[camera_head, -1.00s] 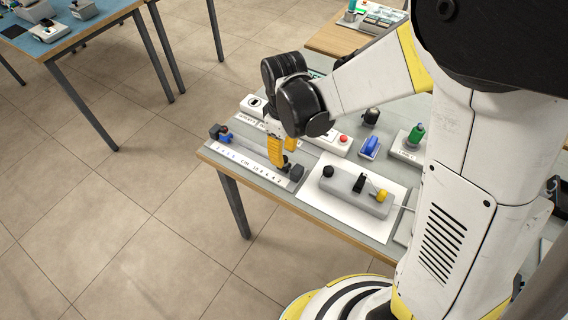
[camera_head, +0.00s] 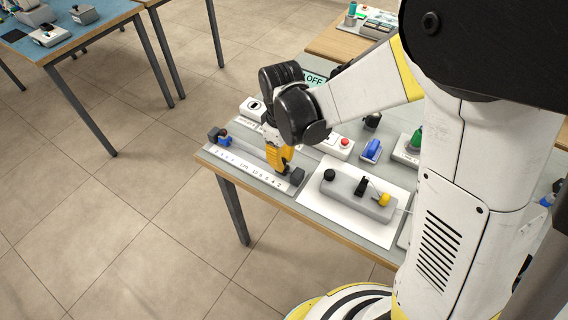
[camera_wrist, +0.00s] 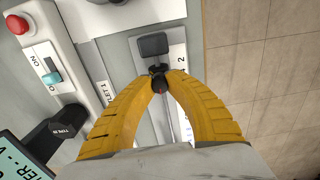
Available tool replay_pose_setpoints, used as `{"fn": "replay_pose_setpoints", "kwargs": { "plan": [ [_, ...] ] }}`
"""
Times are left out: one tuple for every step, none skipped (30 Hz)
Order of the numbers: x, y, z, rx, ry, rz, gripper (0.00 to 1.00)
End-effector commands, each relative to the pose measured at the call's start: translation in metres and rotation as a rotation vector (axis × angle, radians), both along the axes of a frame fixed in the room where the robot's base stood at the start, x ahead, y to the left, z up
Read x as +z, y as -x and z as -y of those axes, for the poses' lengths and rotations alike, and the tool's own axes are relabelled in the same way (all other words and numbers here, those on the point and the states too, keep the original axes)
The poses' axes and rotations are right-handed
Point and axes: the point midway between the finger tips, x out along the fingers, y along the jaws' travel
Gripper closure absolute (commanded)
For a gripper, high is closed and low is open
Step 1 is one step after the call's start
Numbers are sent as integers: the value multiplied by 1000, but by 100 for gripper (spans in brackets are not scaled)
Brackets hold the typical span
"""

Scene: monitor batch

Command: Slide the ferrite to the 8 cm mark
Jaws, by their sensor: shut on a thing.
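A ruler rail (camera_head: 238,165) with printed cm numbers lies along the table's front left edge, with a dark end block (camera_head: 296,175) at its right end. The end block also shows in the wrist view (camera_wrist: 153,45). My gripper (camera_head: 281,170) is low over the rail, just left of that block. In the wrist view its yellow fingertips (camera_wrist: 159,82) are shut on a small dark piece with a red part (camera_wrist: 158,73), which I take for the ferrite. It sits close to the block, near the 2 and 4 marks. The fingers hide part of it.
A blue piece (camera_head: 225,141) is at the rail's left end by another dark block (camera_head: 213,134). A grey box with knobs (camera_head: 350,193) on a white sheet lies to the right. A white unit with a red button (camera_head: 338,146) stands behind.

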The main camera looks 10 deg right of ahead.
Motion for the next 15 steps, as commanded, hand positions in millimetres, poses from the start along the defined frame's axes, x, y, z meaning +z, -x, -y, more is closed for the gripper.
{"fn": "replay_pose_setpoints", "kwargs": {
  "plan": [
    [0,-2,-2,1,0,0,100],
    [0,-3,-4,0,0,0,100],
    [0,-5,-6,0,1,1,100],
    [0,-6,-7,0,1,1,100],
    [0,-7,-8,0,1,1,100],
    [0,-8,-10,1,1,1,100],
    [0,-9,-12,1,1,1,100],
    [0,-10,-13,1,1,1,100],
    [0,-11,-15,1,1,1,100],
    [0,-12,-16,2,1,1,100],
    [0,-13,-17,2,1,1,100],
    [0,-15,-19,1,1,1,100],
    [0,-16,-20,1,1,1,100],
    [0,-17,-21,1,1,1,100],
    [0,-18,-23,1,1,1,100]
  ]
}}
